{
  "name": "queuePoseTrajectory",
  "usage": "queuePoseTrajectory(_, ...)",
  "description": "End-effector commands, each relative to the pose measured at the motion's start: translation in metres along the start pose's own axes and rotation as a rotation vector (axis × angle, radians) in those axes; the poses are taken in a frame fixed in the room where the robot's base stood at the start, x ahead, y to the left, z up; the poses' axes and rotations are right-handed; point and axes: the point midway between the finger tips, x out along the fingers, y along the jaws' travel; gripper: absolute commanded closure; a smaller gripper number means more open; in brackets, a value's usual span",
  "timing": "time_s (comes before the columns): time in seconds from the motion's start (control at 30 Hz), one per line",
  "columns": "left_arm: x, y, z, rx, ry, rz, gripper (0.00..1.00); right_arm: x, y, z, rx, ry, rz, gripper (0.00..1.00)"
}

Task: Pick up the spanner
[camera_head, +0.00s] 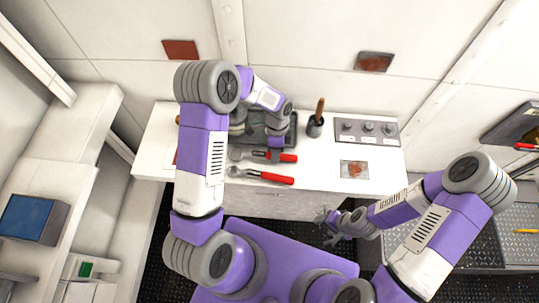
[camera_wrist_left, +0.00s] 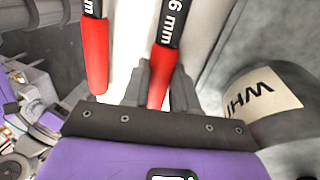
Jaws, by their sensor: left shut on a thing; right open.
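Two spanners with red handles lie side by side on the white worktop. My left gripper (camera_head: 274,154) is shut on the handle of the farther spanner (camera_head: 288,157). In the left wrist view its fingers close around that red handle (camera_wrist_left: 157,80), below a dark band marked "6 mm". The nearer spanner (camera_head: 270,177) lies apart from the gripper, and its handle shows in the left wrist view (camera_wrist_left: 95,55). My right gripper (camera_head: 328,222) is open and empty in front of the worktop's front edge.
The white worktop (camera_head: 330,183) has a dark tray (camera_head: 291,132) behind the spanners, partly hidden by my left arm. A dark pot (camera_head: 315,127) with a wooden handle and a panel with knobs (camera_head: 366,131) stand to the right. A labelled grey object (camera_wrist_left: 262,95) is close to the left gripper.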

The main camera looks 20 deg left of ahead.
Motion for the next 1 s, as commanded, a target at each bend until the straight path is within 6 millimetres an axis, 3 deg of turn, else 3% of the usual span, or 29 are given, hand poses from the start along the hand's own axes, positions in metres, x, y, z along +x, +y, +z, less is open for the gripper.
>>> queuePoseTrajectory(0.27,-0.005,0.001,-0.001,0.000,0.001,-0.002,1.00,0.000,0.000,0.000,0.000,0.000,0.000,0.43)
queuePoseTrajectory(0.7,-0.081,0.021,-0.001,0.001,0.003,-0.005,1.00,-0.002,-0.001,0.000,0.000,0.000,0.000,0.43)
queuePoseTrajectory(1.0,-0.098,0.026,0.000,0.001,0.001,-0.001,1.00,-0.002,-0.001,0.000,0.000,0.000,0.000,0.43)
